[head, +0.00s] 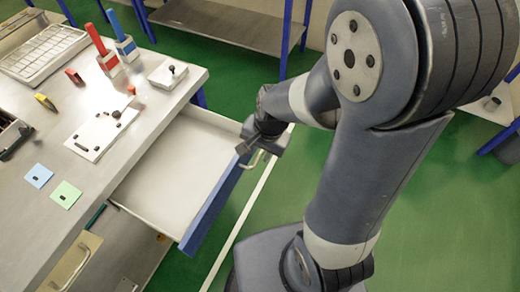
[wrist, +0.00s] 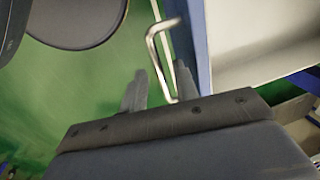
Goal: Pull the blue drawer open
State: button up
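The blue drawer (head: 210,212) stands pulled well out from under the workbench, and its white inside looks empty. Its blue front and pale inside also show at the upper right of the wrist view (wrist: 203,50). The metal bar handle (wrist: 156,50) is on the outer side of the blue front. My gripper (head: 246,150) is at the handle, by the far part of the drawer front. In the wrist view my gripper's fingers (wrist: 159,88) are spread apart, with the handle's near end between them; I cannot tell whether either finger touches it.
The workbench (head: 150,135) holds a white plate (head: 98,138) with small dark parts, a white tray (head: 42,52), red and blue holders, and blue and green cards. A beige drawer (head: 75,262) with a handle is below. Green floor lies clear beyond the drawer.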

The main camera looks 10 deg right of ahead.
notch_tip(320, 180, up, 11)
jog(key=s+d+p, duration=0.1)
jog(key=shift+d+f, duration=0.2)
jog(key=shift+d, duration=0.1)
dwell(0.4)
jog(key=f, duration=0.3)
jog(key=a+f, duration=0.1)
jog(key=f, duration=0.3)
jog(key=w+f+b, duration=0.1)
jog(key=f, duration=0.2)
jog(key=shift+a+f, duration=0.3)
jog(key=shift+w+a, duration=0.25)
jog(key=shift+a, duration=0.05)
jog(key=shift+s+f, duration=0.1)
